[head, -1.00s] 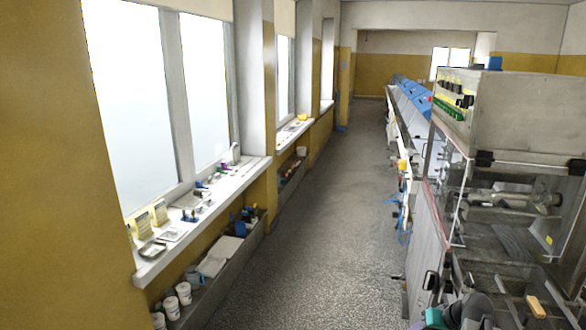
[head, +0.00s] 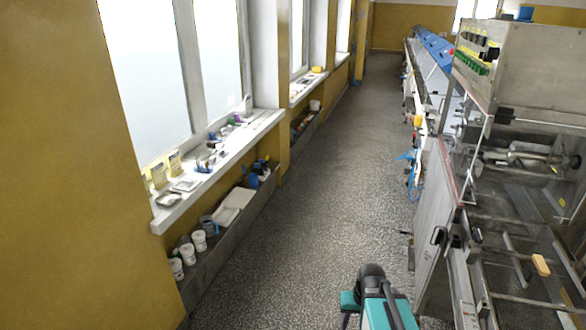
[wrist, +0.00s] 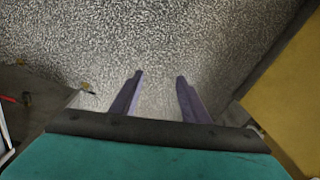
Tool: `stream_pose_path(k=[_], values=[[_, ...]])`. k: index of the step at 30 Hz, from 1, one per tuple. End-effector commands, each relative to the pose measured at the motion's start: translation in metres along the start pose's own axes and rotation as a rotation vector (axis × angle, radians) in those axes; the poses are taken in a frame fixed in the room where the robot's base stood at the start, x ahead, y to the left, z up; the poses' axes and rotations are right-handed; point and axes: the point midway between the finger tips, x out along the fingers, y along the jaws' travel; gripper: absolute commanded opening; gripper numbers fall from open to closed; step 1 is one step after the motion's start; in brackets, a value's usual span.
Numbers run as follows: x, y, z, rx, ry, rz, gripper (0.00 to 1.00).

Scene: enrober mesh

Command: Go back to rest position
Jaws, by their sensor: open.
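My gripper (wrist: 159,76) shows in the wrist view with its two purple-grey fingers spread apart and nothing between them. Speckled grey floor (wrist: 190,35) lies beyond the fingertips. In the head view my arm shows at the bottom, a teal and dark grey link in the aisle beside the machine; the fingers cannot be made out there. The enrober machine (head: 520,80) stands on the right, with its open frame of metal bars below. A wooden-coloured block (head: 541,265) sits on one of these bars.
The aisle floor (head: 310,210) runs clear into the distance. On the left, a window sill (head: 228,150) carries small items, and a grey trough (head: 240,225) below it holds white cups and other objects. The machine's side panel (head: 430,230) borders the aisle on the right.

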Motion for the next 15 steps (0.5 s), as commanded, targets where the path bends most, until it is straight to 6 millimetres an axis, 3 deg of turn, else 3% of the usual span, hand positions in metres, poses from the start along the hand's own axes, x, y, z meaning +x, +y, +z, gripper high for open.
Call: stream_pose_path(k=[9,15], values=[[0.018,-0.029,0.021,-0.033,-0.043,0.061,0.42],[0.059,-0.023,0.039,-0.027,-0.081,0.059,0.42]])
